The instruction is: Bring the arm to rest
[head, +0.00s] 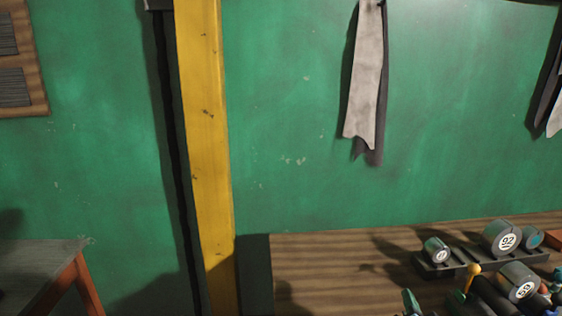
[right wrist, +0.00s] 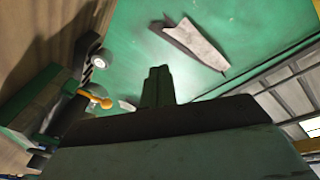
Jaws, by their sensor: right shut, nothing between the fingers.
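My right gripper shows as a small green-grey tip (head: 411,301) at the bottom edge of the head view, right of centre. In the right wrist view its two dark fingers (right wrist: 157,86) are together, with nothing between them. The fingers point toward the green wall, and no object touches them there. The rest of my right arm is mostly hidden below the head view. My left gripper is not in view.
A yellow post (head: 205,150) stands before a green wall (head: 290,100). A wooden bench (head: 330,265) at lower right holds a dark rack with numbered round weights (head: 502,238). A yellow-orange ball knob (head: 473,269) sits nearby. A grey-topped table (head: 35,262) stands lower left.

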